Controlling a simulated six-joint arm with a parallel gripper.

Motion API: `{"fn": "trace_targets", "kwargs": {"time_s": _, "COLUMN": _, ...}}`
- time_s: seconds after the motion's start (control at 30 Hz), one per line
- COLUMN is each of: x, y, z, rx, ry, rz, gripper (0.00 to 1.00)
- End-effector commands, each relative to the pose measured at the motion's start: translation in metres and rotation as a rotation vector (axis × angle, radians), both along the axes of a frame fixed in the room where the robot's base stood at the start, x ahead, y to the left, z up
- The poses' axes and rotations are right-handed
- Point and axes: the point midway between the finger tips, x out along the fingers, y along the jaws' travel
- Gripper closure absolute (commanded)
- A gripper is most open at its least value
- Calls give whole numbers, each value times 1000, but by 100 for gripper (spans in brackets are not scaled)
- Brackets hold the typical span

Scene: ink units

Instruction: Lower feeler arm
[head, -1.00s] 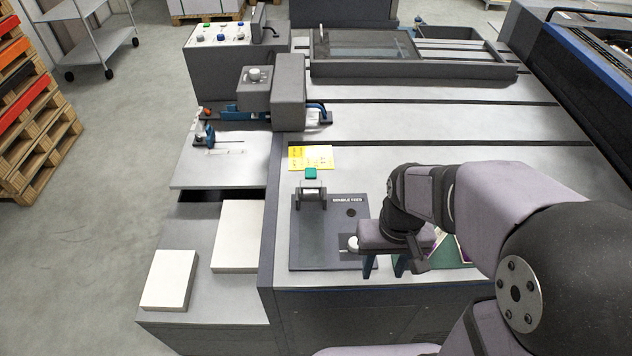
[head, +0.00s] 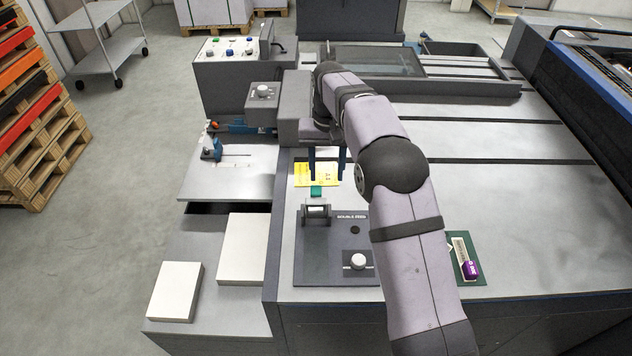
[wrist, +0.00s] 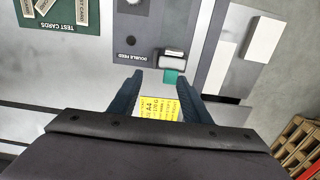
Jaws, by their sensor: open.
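The feeler arm (head: 316,209) stands on the dark double-feed panel (head: 312,265), with a green tab (head: 316,191) at its far end. It also shows in the wrist view (wrist: 171,58), with its green tab (wrist: 171,77) appearing between my fingertips. My gripper (head: 328,168) is open and empty, fingers pointing down, just beyond the feeler arm over the yellow note (head: 303,176). In the wrist view my gripper (wrist: 160,77) frames the tab and part of the note. I cannot tell the exact height of the fingers above the tab.
A white knob (head: 358,261) sits on the panel's right side. A green test-card mat (head: 481,263) with a purple object (head: 470,270) lies right of my arm. A grey-and-blue feeder unit (head: 263,104) stands left of my gripper. Two white stacks (head: 243,248) lie on the lower left shelf.

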Motion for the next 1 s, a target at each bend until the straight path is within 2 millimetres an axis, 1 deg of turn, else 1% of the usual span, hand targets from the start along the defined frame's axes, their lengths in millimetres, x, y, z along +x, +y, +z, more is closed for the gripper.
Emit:
{"fn": "trace_targets", "kwargs": {"time_s": 0.03, "x": 6, "y": 7, "z": -1, "rx": 0, "ry": 0, "rz": 3, "gripper": 56}}
{"fn": "trace_targets", "kwargs": {"time_s": 0.1, "x": 12, "y": 14, "z": -2, "rx": 0, "ry": -1, "rz": 2, "gripper": 56}}
{"fn": "trace_targets", "kwargs": {"time_s": 0.23, "x": 18, "y": 23, "z": -4, "rx": 0, "ry": -1, "rz": 1, "gripper": 56}}
{"fn": "trace_targets", "kwargs": {"time_s": 0.4, "x": 21, "y": 27, "z": -5, "rx": 1, "ry": -3, "rz": 1, "gripper": 56}}
{"fn": "trace_targets", "kwargs": {"time_s": 0.63, "x": 21, "y": 27, "z": -9, "rx": 1, "ry": -2, "rz": 0, "gripper": 56}}
{"fn": "trace_targets", "kwargs": {"time_s": 0.77, "x": 21, "y": 27, "z": -21, "rx": 0, "ry": 0, "rz": 0, "gripper": 56}}
{"fn": "trace_targets", "kwargs": {"time_s": 1.0, "x": 20, "y": 27, "z": -51, "rx": 0, "ry": 0, "rz": 0, "gripper": 56}}
